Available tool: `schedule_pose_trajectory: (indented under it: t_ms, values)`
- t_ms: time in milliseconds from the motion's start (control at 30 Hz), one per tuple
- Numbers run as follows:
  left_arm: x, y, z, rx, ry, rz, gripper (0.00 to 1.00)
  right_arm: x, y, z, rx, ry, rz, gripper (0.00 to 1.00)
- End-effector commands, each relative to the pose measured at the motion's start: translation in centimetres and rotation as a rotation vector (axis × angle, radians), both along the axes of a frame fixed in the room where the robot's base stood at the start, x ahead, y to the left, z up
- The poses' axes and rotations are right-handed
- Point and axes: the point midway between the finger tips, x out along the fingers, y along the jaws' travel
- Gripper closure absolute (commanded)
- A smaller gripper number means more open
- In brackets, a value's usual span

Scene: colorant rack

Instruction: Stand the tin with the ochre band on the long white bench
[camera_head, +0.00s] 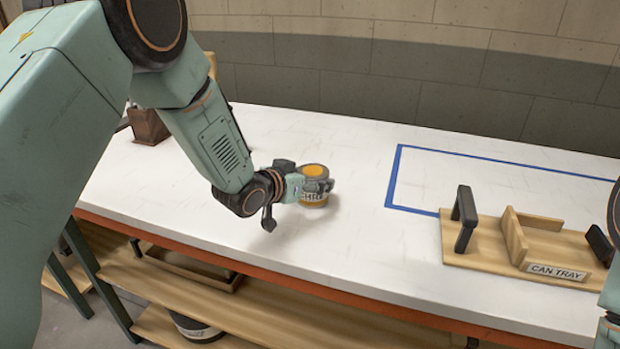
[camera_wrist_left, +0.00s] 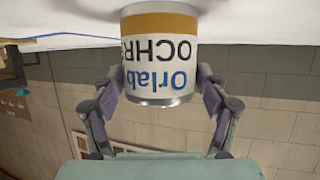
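The tin with the ochre band (camera_head: 314,198) is upright at the middle of the long white bench (camera_head: 330,245). It has an ochre spot on its lid. My left gripper (camera_head: 308,187) reaches it from the left, with its fingers around its sides. In the left wrist view, which is upside down, the tin (camera_wrist_left: 160,60) shows "Orlab OCHR" lettering between the two fingers (camera_wrist_left: 162,88), which appear to press on it. Its base is at or very near the bench top; I cannot tell if it touches.
A wooden can tray (camera_head: 480,245) with black handles stands on the bench at the right. A blue taped outline (camera_head: 392,180) lies behind it. A brown wooden holder (camera_head: 147,127) is at the far left. Shelves (camera_head: 250,305) run under the bench.

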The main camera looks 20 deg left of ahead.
Motion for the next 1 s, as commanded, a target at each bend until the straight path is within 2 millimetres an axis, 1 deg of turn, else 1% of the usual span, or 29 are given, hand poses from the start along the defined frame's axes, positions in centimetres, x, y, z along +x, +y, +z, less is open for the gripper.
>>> schedule_pose_trajectory:
  t_ms: [33,100,400,533,667,1000]
  values:
    - [0.0,0.0,0.0,0.000,0.000,0.000,0.18,0.0,0.0,0.0,0.000,0.000,0.000,0.60]
    - [0.0,0.0,0.0,0.001,0.000,0.000,0.12,0.0,0.0,0.0,0.000,0.000,0.000,0.60]
    - [0.0,0.0,0.1,0.000,-0.001,0.000,0.12,0.0,0.0,0.0,0.000,-0.001,0.000,0.60]
    - [-0.6,0.3,0.3,-0.001,0.000,0.001,0.12,0.0,0.0,0.1,0.000,0.000,0.000,0.60]
    - [-2.1,0.8,1.1,-0.003,0.000,0.002,0.12,0.0,0.0,0.4,0.000,0.000,0.000,0.60]
    - [-7.9,2.7,3.6,-0.006,0.000,0.003,0.12,0.0,0.0,1.4,0.000,-0.001,0.000,0.60]
